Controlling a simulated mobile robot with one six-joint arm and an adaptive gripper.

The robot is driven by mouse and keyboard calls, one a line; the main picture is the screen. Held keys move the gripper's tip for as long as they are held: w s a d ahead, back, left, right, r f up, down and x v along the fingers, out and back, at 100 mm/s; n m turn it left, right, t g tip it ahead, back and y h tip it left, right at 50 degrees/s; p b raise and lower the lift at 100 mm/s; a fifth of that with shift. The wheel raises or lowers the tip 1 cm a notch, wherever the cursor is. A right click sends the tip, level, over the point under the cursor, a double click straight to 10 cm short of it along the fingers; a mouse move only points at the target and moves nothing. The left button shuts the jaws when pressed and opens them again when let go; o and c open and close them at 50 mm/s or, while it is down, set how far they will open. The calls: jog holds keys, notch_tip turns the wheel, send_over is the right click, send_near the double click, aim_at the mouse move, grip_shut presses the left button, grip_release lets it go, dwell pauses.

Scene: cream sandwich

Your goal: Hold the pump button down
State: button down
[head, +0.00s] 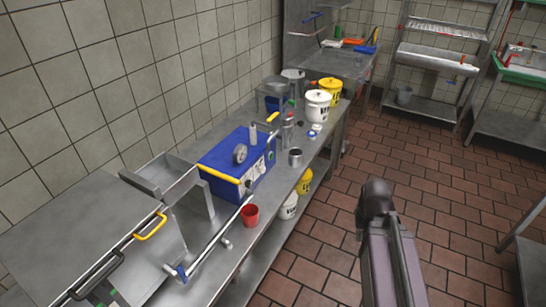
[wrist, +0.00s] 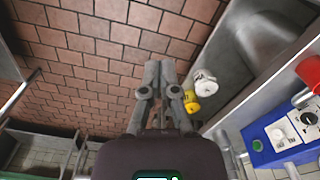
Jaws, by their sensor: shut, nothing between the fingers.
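The blue pump unit (head: 238,165) stands on the steel bench, with a round gauge (head: 240,153) and a yellow bar on top. Its front panel faces the aisle. In the wrist view, the blue unit (wrist: 259,157) is at the lower right, its white panel (wrist: 292,128) carrying a white knob, a black dial and a small green spot (wrist: 257,145). I cannot tell which control is the pump button. My gripper (wrist: 160,73) is shut and empty over the floor, well apart from the unit. My arm shows at the right in the head view.
A red cup (head: 250,216) stands on the bench (head: 225,272) near the unit, and a metal cup (head: 295,157) beyond it. White and yellow buckets (head: 317,105) stand farther back. More buckets sit on the lower shelf. The tiled floor (head: 335,215) beside the bench is clear.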

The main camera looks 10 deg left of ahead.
aim_at(271, 156)
jog(key=w+a+f+m+t+y+b, duration=0.2)
jog(key=w+a+b, duration=0.5)
jog(key=w, duration=0.5)
jog(key=w+a+f+m+t+y+b, duration=0.2)
jog(key=w+a+f+t+b, duration=0.2)
jog(key=w, duration=0.9)
jog(key=w+a+f+m+t+y+b, duration=0.2)
jog(key=w+a+t+b, duration=0.5)
jog(key=w+a+b, duration=0.4)
jog(key=shift+w+f+y+b, duration=0.15)
jog(key=shift+w+f+y, duration=0.05)
jog(key=shift+w, duration=0.45)
jog(key=shift+w+f+y+b, duration=0.15)
jog(key=shift+w+f+y, duration=0.05)
jog(key=shift+w, duration=0.4)
jog(key=shift+w+a+r+t, duration=0.15)
jog(key=shift+w+t, duration=0.15)
jog(key=shift+t, duration=0.1)
jog(key=shift+a, duration=0.1)
jog(key=shift+w+a, duration=0.45)
jog(key=shift+a, duration=0.75)
jog(key=shift+w+a, duration=0.45)
jog(key=shift+a, duration=0.8)
jog(key=shift+w+a, duration=0.45)
jog(key=shift+a, duration=0.75)
jog(key=shift+w+a, duration=0.1)
jog(key=shift+a, duration=0.3)
jog(key=shift+w+a, duration=0.2)
jog(key=shift+a, duration=0.6)
